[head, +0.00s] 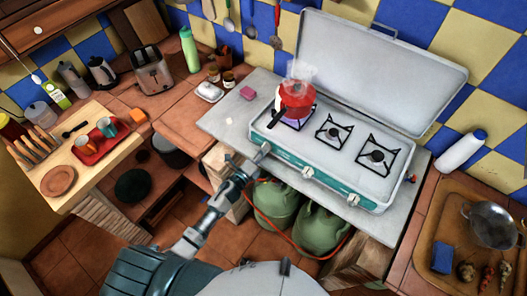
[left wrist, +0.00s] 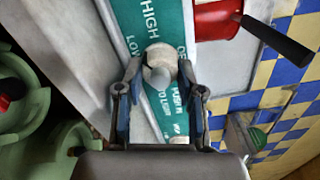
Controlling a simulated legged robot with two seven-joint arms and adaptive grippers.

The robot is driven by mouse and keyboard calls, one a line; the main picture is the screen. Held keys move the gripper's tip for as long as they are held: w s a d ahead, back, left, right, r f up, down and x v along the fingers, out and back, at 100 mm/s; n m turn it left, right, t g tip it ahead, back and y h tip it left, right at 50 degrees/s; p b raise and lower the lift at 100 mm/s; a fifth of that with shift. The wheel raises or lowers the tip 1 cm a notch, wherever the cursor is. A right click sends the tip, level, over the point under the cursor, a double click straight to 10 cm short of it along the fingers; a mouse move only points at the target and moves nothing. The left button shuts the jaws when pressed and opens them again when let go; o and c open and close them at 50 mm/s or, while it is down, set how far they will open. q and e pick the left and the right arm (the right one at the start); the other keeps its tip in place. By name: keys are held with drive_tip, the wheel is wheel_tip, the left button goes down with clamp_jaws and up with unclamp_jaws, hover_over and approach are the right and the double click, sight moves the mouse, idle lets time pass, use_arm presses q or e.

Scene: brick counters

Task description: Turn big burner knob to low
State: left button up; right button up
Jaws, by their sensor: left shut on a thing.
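The white-green camping stove (head: 330,180) stands open on the counter, with three knobs along its teal front strip. My left gripper (head: 253,157) is at the leftmost knob (head: 265,148), below the burner that has the red pot (head: 296,97) on it. In the left wrist view my left gripper (left wrist: 160,78) has one finger on each side of the pale knob (left wrist: 159,62) and is shut on it. The teal strip (left wrist: 145,22) reads HIGH and LOW beside the knob, with "PUSH" text near the right finger. The knob's exact setting cannot be told. My right gripper is not in view.
Steam rises over the red pot; its dark handle (left wrist: 275,38) shows in the left wrist view. Green gas bottles (head: 318,229) and a red hose sit below the counter.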

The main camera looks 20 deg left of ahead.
use_arm(q)
drive_tip(key=n+p, duration=0.1)
drive_tip(key=n, duration=0.2)
drive_tip(key=shift+a, duration=0.1)
drive_tip(key=shift+f+n+p, duration=0.1)
drive_tip(key=shift+n+p, duration=0.35)
drive_tip(key=shift+n, duration=1.15)
drive_tip(key=o, duration=1.1)
drive_tip(key=shift+o, duration=0.2)
drive_tip(key=shift+a, duration=0.1)
drive_tip(key=shift+s+f, duration=0.1)
drive_tip(key=shift+s, duration=0.1)
drive_tip(key=v, duration=1.1)
drive_tip(key=shift+s+a, duration=0.15)
drive_tip(key=shift+s, duration=0.15)
